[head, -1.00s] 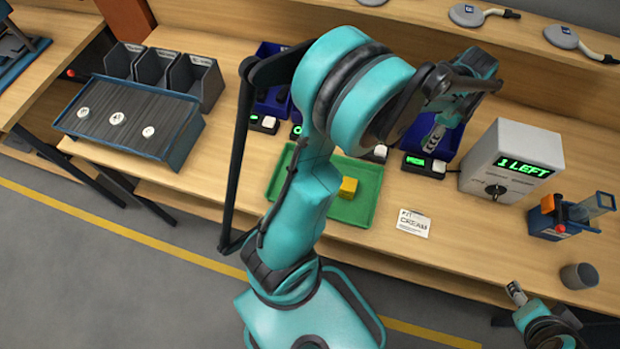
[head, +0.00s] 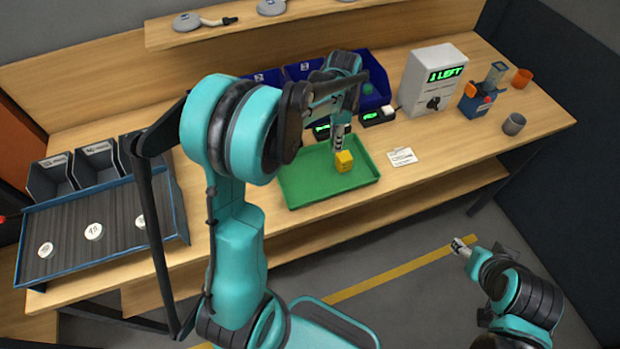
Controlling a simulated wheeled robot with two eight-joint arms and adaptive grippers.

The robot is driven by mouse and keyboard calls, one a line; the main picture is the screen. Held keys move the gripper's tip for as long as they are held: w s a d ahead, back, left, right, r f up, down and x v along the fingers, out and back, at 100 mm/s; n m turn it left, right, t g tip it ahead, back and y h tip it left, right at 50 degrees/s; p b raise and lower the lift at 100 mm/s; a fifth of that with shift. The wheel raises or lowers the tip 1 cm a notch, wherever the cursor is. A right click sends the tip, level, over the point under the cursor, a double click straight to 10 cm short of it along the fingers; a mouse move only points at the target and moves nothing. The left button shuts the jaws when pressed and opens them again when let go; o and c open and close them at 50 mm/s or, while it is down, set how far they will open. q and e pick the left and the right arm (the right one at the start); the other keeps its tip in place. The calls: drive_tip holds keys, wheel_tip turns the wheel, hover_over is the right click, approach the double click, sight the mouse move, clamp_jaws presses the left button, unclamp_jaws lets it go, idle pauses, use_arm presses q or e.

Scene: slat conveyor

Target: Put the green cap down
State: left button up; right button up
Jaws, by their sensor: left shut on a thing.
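My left gripper (head: 340,146) points down over the green tray (head: 300,188), just at the top of the yellow block (head: 344,166). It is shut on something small. The green cap is not clearly visible between the fingers; green tray behind makes it hard to make out. Whether the held thing touches the yellow block cannot be told. A round green piece (head: 368,89) lies in the blue bin (head: 385,88) behind. My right gripper (head: 461,247) is low at the right, away from the bench; its jaws are too small to read.
A grey box (head: 432,80) reading "1 LEFT" stands right of the bins. A white card (head: 402,157) lies right of the tray. A blue device (head: 482,92), a grey cup (head: 514,124) and an orange cup (head: 522,78) stand farther right. A rack with white discs (head: 94,231) is at left.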

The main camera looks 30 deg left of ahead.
use_arm(q)
drive_tip(key=b, duration=0.2)
hover_over(306, 179)
drive_tip(key=f, duration=0.6)
drive_tip(key=shift+w, duration=0.2)
wheel_tip(306, 179, down, 4)
drive_tip(key=shift+s+r+b, duration=0.1)
drive_tip(key=shift+r+b, duration=0.05)
drive_tip(key=shift+b, duration=0.45)
drive_tip(key=shift+f, duration=0.25)
drive_tip(key=shift+f, duration=0.15)
drive_tip(key=o, duration=0.9)
